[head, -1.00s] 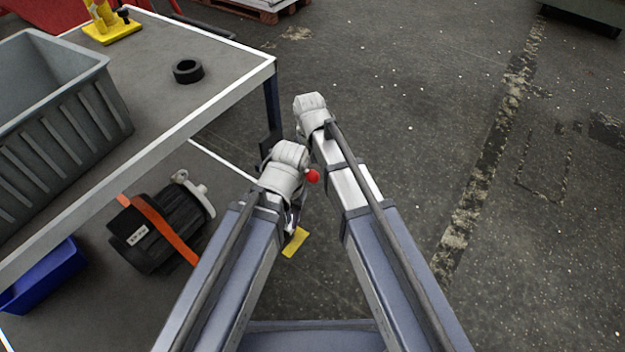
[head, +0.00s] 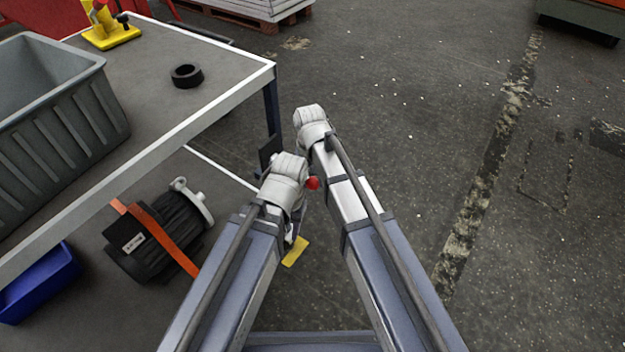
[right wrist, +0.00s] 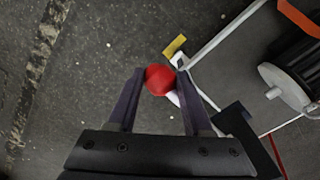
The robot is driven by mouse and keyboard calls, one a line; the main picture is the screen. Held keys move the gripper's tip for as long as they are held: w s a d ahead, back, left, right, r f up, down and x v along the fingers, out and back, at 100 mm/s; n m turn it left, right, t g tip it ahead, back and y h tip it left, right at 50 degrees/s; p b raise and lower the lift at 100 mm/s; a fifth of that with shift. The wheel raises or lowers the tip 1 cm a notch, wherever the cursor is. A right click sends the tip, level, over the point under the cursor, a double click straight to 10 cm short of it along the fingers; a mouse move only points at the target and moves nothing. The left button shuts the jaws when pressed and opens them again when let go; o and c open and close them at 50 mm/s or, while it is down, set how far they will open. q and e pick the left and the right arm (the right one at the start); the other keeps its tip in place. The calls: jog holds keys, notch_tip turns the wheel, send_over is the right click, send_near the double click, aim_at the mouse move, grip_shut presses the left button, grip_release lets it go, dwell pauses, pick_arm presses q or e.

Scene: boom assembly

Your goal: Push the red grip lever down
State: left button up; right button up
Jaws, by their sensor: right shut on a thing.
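The red ball-shaped grip (right wrist: 158,79) of the lever shows in the right wrist view. The right gripper (right wrist: 160,73) has its two dark fingers on either side of the ball and is shut on it. A pale rod runs beside and behind the ball, partly hidden. In the head view the red grip (head: 313,183) shows just right of the left arm's pale wrist joint. There the right gripper's fingers are hidden. The left gripper is mostly hidden beneath its own arm, so its jaws cannot be made out.
A table (head: 225,108) at left carries a grey crate (head: 75,120), a black ring (head: 187,76) and a yellow stand (head: 112,38). A black motor (head: 155,245) with an orange band and a blue bin (head: 40,283) sit lower.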

grip_shut()
dwell(0.8)
